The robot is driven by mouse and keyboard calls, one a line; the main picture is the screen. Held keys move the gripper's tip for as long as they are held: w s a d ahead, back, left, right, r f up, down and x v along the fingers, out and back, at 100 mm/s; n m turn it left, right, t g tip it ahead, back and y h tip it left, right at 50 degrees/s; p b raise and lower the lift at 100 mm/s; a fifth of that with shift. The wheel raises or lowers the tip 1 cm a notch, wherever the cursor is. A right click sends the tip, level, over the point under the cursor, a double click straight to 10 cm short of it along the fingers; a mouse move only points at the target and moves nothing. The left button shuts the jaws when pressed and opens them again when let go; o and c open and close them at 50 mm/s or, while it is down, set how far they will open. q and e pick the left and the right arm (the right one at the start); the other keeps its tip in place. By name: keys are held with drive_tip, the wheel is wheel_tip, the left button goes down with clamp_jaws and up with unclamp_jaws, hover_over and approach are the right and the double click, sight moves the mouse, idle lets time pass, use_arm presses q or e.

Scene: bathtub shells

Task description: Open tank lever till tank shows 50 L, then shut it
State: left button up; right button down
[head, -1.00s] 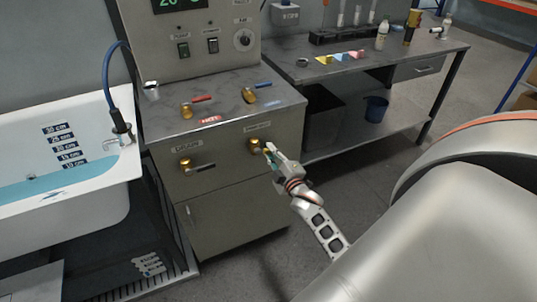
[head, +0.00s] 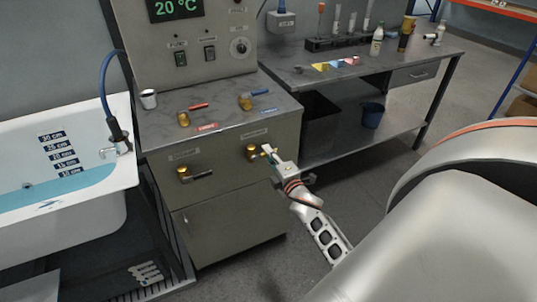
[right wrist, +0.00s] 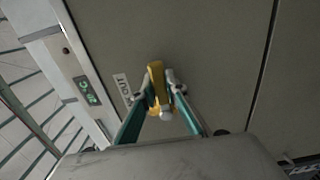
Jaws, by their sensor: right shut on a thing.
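A brass valve lever (head: 252,152) sits at the right of the grey cabinet's front panel, under a label too small to read. My right gripper (head: 269,153) is at this lever, coming from the right. In the right wrist view the teal fingers (right wrist: 157,98) are shut on the lever's yellow handle (right wrist: 156,75). The fingers partly hide the handle. A small green-lit display (right wrist: 88,91) shows at the left of that view, its reading too small to tell. My left gripper is not in view.
A second valve (head: 184,174) with a dark handle is left on the same panel. Red (head: 197,107) and blue (head: 258,93) levers stand on the cabinet top. A display (head: 176,8) reads 20 °C. A bathtub (head: 118,205) with water is left; a side table (head: 430,62) is right.

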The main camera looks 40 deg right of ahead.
drive_tip(key=c, duration=2)
unclamp_jaws()
drive_tip(key=v, duration=1.2)
drive_tip(key=s+a+f+m+g+y, duration=0.2)
drive_tip(key=s+a+f, duration=0.3)
drive_tip(key=a, duration=0.3)
drive_tip(key=s+a+f+m+g+y, duration=0.2)
drive_tip(key=s+a+f+m, duration=0.3)
drive_tip(key=a, duration=0.3)
drive_tip(key=s+a+f+m+g+y, duration=0.2)
drive_tip(key=s+a+f+m+y, duration=0.1)
drive_tip(key=s+a, duration=0.4)
drive_tip(key=shift+a+f+m+g, duration=0.4)
drive_tip(key=shift+a+f+m, duration=0.2)
drive_tip(key=shift+a+f, duration=0.65)
